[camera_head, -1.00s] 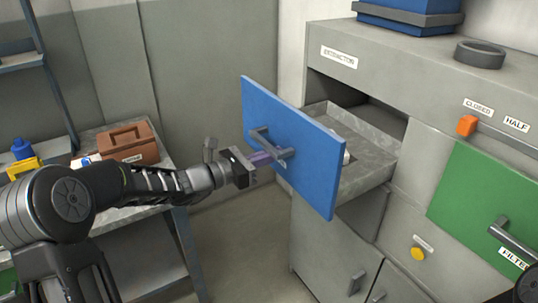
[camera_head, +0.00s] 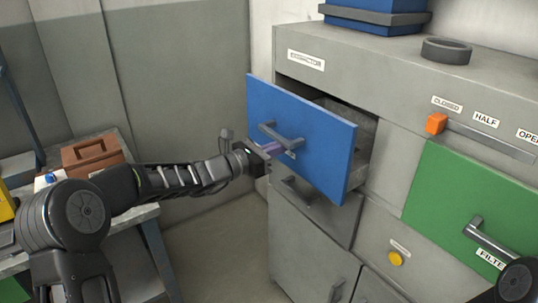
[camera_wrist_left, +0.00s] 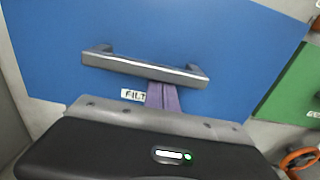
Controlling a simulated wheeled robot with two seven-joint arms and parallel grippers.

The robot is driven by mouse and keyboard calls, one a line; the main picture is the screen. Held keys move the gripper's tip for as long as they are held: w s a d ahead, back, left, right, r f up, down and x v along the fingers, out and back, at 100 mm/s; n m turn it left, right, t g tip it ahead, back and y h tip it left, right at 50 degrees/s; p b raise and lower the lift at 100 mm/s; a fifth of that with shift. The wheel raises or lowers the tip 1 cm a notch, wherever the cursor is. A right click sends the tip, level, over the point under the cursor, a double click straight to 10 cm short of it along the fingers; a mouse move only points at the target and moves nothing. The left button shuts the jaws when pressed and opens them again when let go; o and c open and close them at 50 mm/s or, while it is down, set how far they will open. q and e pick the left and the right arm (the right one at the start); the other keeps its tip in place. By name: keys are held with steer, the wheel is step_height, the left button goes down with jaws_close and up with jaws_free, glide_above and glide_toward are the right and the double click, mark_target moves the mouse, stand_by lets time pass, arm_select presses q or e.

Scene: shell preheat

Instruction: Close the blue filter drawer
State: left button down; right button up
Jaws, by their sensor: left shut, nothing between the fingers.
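The blue filter drawer (camera_head: 330,150) stands part way out of the grey cabinet, with a gap behind its blue front. Its grey bar handle (camera_head: 281,138) runs across the front; the handle also shows in the left wrist view (camera_wrist_left: 145,68). My left gripper (camera_head: 275,150) is at the blue front by the handle, its purple fingers shut and empty. In the left wrist view the purple fingers (camera_wrist_left: 162,96) reach the front just below the handle, beside a partly hidden label (camera_wrist_left: 132,95). Whether the tips touch the front I cannot tell. No right gripper jaws show.
A green drawer front (camera_head: 470,195) with a handle is to the right. An orange lever (camera_head: 437,124) sits above it. A yellow knob (camera_head: 396,259) is below. A bench with a brown toolbox (camera_head: 92,155) stands at the left. Open floor lies between bench and cabinet.

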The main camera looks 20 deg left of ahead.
arm_select(q)
steer(key=x, duration=0.8)
steer(key=shift+w+d, duration=0.25)
steer(key=shift+w, duration=0.05)
steer(key=shift+r, duration=0.25)
arm_select(e)
steer(key=shift+d, duration=0.1)
arm_select(q)
steer(key=shift+r, duration=0.1)
